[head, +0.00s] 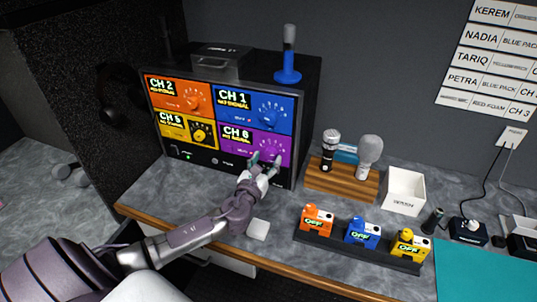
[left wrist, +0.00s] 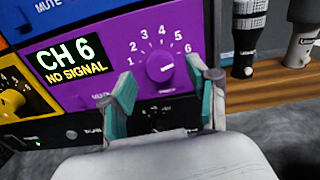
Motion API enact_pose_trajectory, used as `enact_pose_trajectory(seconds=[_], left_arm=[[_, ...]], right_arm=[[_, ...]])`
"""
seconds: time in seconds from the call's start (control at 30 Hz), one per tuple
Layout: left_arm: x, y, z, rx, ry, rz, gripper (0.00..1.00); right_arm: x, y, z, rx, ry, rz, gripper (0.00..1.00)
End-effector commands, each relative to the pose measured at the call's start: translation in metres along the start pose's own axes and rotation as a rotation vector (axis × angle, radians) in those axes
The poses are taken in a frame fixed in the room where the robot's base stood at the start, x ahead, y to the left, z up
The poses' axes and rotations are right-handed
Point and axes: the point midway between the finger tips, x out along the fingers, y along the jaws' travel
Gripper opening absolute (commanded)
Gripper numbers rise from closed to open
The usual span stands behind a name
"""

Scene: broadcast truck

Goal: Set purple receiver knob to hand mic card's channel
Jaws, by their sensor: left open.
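The purple receiver panel (head: 256,143) is at the lower right of the receiver rack and reads "CH 6 NO SIGNAL". Its purple knob (left wrist: 160,67) shows in the left wrist view, with numbers 1 to 6 around it; its pointer is too small to read surely. My left gripper (head: 264,162) is open in front of this panel. In the left wrist view its teal fingertips (left wrist: 160,80) stand either side of the knob, apart from it as far as I can tell. Wall cards (head: 495,51) list names, packs and channels; I cannot make out a hand mic line. My right gripper is not in view.
Orange, blue and yellow panels share the rack. Two microphones stand in a wooden holder (head: 340,183) to its right, near a white box (head: 404,190). Orange, blue and yellow packs reading "OFF" sit in a dark tray (head: 400,263) at the front. A white block (head: 258,229) lies near my left arm.

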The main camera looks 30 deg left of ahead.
Motion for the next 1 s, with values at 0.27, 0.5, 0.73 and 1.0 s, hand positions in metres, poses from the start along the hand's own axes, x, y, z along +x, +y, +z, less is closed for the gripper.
enact_pose_trajectory(seconds=[0.27,0.5,0.73,1.0], left_arm=[[0.019,-0.001,-0.001,-0.001,0.002,-0.001,0.6],[0.02,0.0,-0.001,-0.001,0.002,-0.001,0.6],[0.019,0.0,-0.001,-0.001,0.002,-0.001,0.21],[0.019,0.0,-0.001,-0.005,0.001,0.0,0.0]], right_arm=[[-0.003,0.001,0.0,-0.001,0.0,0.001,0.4],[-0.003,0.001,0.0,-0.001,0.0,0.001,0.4],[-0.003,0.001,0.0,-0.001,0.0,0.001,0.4],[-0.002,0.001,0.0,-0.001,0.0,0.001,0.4]])
